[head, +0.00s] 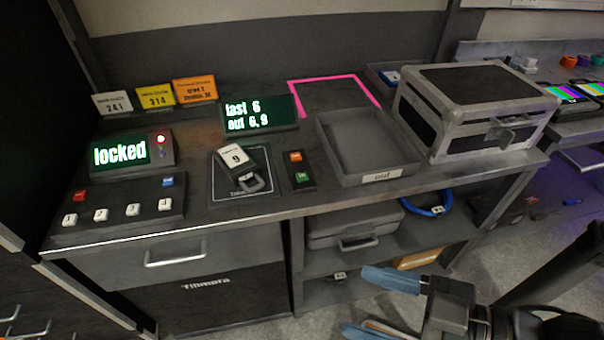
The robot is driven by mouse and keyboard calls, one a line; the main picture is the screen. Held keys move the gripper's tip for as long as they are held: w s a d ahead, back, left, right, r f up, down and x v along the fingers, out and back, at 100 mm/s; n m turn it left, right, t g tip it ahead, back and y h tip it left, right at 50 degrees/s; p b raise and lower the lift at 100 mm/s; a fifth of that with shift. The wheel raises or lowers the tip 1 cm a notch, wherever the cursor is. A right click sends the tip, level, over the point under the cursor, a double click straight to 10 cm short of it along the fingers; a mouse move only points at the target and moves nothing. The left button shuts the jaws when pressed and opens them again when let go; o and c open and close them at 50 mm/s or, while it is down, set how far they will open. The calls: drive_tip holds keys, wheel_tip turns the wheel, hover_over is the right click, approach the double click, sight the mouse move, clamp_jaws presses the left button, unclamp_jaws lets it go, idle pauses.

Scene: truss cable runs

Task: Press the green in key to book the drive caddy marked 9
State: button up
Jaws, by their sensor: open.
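The drive caddy marked 9 (239,169) lies on a dark mat (219,185) on the bench, its handle toward the front edge. Just right of it is a small dark key block with an orange key (295,157) at the back and the green in key (302,177) at the front. A display (259,115) behind them reads "last 6" and "out 6, 9". My gripper (385,304) is at the lower right, below and in front of the bench, with its two blue fingers apart and empty. It is well away from the green key.
A grey tray labelled "out" (382,177) and a metal-edged case (480,108) stand to the right. On the left are a "locked" display (120,153) and a panel with several white keys (116,211). A drawer handle (175,258) sticks out below the bench edge.

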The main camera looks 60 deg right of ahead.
clamp_jaws()
idle(0.5)
idle(0.8)
